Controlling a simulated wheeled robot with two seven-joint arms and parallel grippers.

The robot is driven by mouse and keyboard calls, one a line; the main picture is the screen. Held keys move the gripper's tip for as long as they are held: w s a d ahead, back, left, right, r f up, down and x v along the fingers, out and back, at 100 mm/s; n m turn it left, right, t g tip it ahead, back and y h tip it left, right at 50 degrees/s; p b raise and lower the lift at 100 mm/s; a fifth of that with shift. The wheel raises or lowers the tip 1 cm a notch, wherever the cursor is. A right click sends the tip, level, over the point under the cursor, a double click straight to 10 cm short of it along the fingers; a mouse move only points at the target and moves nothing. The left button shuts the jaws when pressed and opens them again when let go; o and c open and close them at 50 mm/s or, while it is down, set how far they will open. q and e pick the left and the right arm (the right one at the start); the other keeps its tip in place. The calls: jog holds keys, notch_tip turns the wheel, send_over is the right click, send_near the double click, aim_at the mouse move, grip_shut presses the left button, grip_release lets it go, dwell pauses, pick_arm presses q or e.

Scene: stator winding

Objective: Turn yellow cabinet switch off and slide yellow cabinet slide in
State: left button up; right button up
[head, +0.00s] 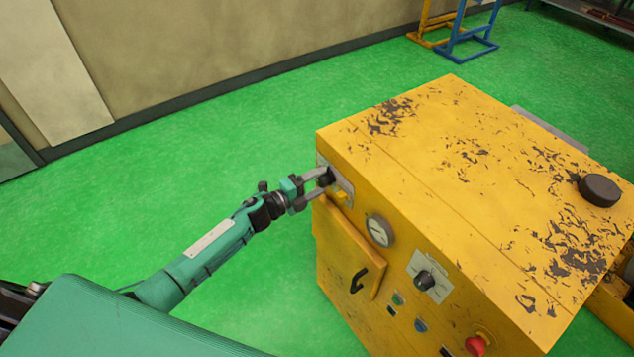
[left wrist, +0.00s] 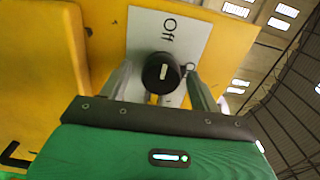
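The yellow cabinet (head: 440,160) stands on the right in the head view, its paint chipped. Its black rotary switch (head: 326,177) is on a pale plate at the front's upper left corner. In the left wrist view the switch knob (left wrist: 162,73) has an upright white mark, and "Off" is printed above it. A second label beside it is partly hidden. My left gripper (head: 318,187) is open, its fingers on both sides of the knob with small gaps visible. A yellow panel (head: 340,245) with a black handle stands slightly proud of the front; I cannot tell whether it is the slide.
A gauge (head: 379,230), a second black knob (head: 425,281), buttons and a red knob (head: 477,345) are on the cabinet front. A black disc (head: 600,190) is on top. Green floor (head: 150,190) is clear left of the cabinet. Coloured stands (head: 465,45) are behind.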

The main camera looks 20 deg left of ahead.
pick_arm(q)
jog(key=b+v, duration=0.4)
jog(key=v, duration=0.9)
jog(key=shift+s+a+b, duration=0.25)
jog(key=shift+s+b, duration=0.05)
